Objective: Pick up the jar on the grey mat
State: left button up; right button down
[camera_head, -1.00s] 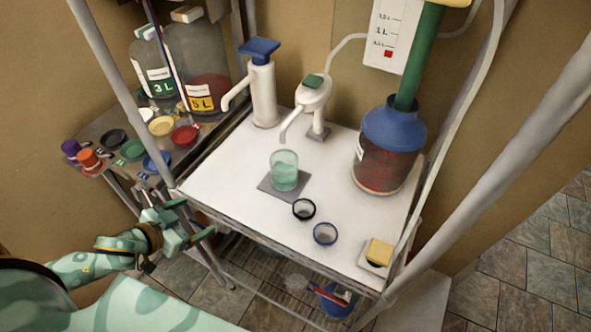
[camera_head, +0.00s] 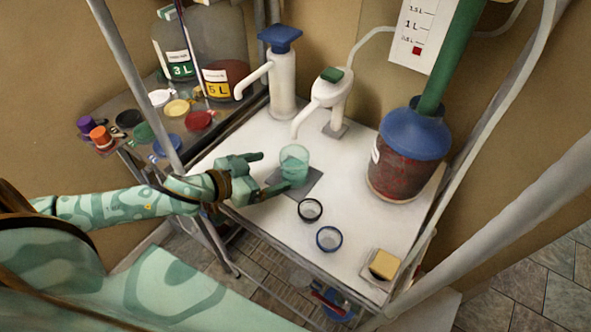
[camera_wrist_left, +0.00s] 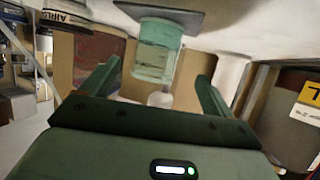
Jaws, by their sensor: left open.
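The jar (camera_head: 295,168), clear with pale teal contents, stands upright on the grey mat (camera_head: 312,181) on the white tabletop. My left gripper (camera_head: 272,171) is open and empty, reaching in from the left with its fingers pointing at the jar. One fingertip overlaps the mat's near side in the head view. In the left wrist view, which looks upside down, the jar (camera_wrist_left: 157,50) hangs below the mat (camera_wrist_left: 195,18) and appears centred between the spread fingers (camera_wrist_left: 158,72), just beyond their tips. My right gripper is not in view.
A white pump bottle (camera_head: 283,85) and a white dispenser (camera_head: 331,95) stand behind the jar. A blue-topped vessel (camera_head: 405,165) stands right. A black ring (camera_head: 310,211), a blue ring (camera_head: 329,239) and a yellow sponge (camera_head: 384,264) lie nearer. A frame post rises at left.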

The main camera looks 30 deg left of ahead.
aim_at(305, 161)
pick_arm(q)
jog(key=x, duration=0.2)
jog(key=shift+w+d+f, duration=0.15)
jog(key=shift+w+f, duration=0.05)
jog(key=shift+w, duration=0.1)
jog(key=shift+d+r+b+x, duration=0.1)
jog(key=shift+r+x, duration=0.05)
jog(key=shift+x, duration=0.75)
jog(key=shift+d+r+b+x, duration=0.1)
jog(key=shift+r+x, duration=0.05)
jog(key=shift+x, duration=0.75)
jog(key=shift+d+r+b+x, duration=0.1)
jog(key=shift+r+x, duration=0.05)
jog(key=shift+x, duration=0.7)
jog(key=c, duration=1.4)
jog(key=shift+o, duration=0.2)
